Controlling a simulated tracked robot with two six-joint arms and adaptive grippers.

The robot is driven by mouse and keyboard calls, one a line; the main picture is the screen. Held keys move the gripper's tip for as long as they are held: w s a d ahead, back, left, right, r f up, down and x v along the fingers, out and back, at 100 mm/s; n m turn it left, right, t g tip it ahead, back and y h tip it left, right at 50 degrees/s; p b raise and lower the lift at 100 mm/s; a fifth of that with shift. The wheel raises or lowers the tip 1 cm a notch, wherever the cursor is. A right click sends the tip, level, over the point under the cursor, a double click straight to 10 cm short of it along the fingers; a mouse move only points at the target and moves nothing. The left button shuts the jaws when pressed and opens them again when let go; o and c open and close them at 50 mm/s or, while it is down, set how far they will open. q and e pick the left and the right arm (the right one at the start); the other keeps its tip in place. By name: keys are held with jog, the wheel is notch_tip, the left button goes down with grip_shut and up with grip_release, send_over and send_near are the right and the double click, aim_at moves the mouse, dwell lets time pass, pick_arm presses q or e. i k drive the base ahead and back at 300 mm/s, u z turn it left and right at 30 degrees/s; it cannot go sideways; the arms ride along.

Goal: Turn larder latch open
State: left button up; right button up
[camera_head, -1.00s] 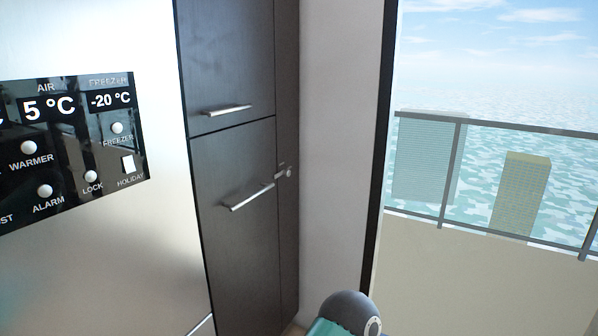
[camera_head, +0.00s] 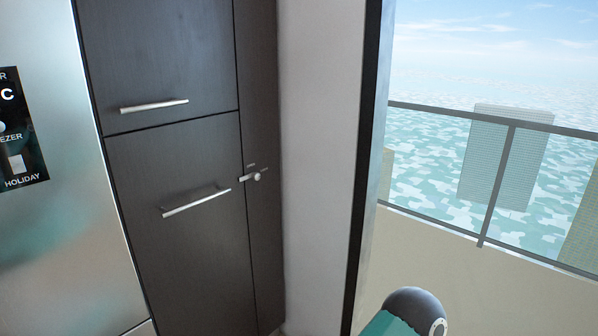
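The larder is a tall dark wood cabinet with an upper door (camera_head: 160,55) and a lower door (camera_head: 185,255). A small silver latch (camera_head: 256,177) with a round knob sits on the narrow dark panel to the right of the lower door. Its short lever points left, toward the lower door's edge. Tiny marks beside the latch are too small to read. Neither gripper is in view, and nothing touches the latch. Part of my own arm, teal with a dark rounded joint, shows at the bottom right.
The upper door has a bar handle (camera_head: 154,106) and the lower door has another bar handle (camera_head: 196,202). A steel fridge front (camera_head: 65,230) with a black control panel (camera_head: 18,130) stands at the left. A pale wall (camera_head: 318,130) and a balcony railing (camera_head: 500,185) lie to the right.

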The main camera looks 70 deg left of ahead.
aim_at(256, 177)
jog(key=z, duration=0.15)
jog(key=i, duration=1)
jog(key=u, duration=1.45)
jog(key=i, duration=0.2)
jog(key=u, duration=2.45)
jog(key=k, duration=0.4)
jog(key=u, duration=0.35)
jog(key=i, duration=1.4)
jog(key=z, duration=0.35)
